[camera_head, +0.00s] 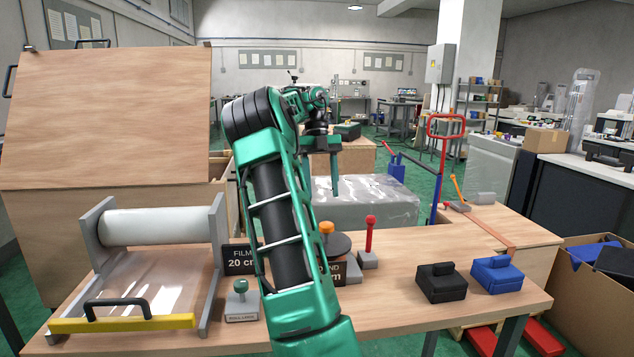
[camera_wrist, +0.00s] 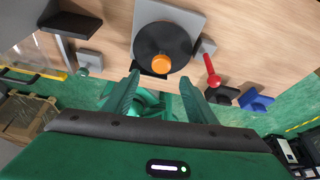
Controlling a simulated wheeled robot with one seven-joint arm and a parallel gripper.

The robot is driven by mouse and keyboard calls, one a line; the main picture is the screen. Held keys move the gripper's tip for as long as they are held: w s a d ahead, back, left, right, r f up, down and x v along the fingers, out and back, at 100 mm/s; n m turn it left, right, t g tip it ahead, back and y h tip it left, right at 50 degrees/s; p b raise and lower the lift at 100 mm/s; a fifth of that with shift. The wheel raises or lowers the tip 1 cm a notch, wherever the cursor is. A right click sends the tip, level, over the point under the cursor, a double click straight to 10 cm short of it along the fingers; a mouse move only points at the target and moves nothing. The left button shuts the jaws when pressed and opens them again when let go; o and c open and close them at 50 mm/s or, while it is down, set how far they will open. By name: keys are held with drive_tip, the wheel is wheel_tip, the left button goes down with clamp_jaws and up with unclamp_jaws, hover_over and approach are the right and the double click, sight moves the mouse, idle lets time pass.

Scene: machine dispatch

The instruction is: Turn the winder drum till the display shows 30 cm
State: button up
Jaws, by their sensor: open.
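The winder drum (camera_head: 340,245) is a dark round disc with an orange knob (camera_head: 327,228) on a grey plate, on the wooden bench. My arm partly covers it in the head view. A dark sign (camera_head: 240,260) reads "FILM 20 cm". A second sign (camera_head: 338,272) at the drum shows only "ND" and "m"; my arm hides its number.
A red-knobbed lever (camera_head: 370,235) stands right of the drum. A film roll (camera_head: 155,226) in a grey frame with a yellow bar (camera_head: 122,323) stands left. Black (camera_head: 440,283) and blue (camera_head: 496,275) blocks lie right. A film-wrapped load (camera_head: 375,205) is behind the bench.

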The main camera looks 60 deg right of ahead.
drive_tip(key=shift+v, duration=1.1)
drive_tip(key=shift+o, duration=0.2)
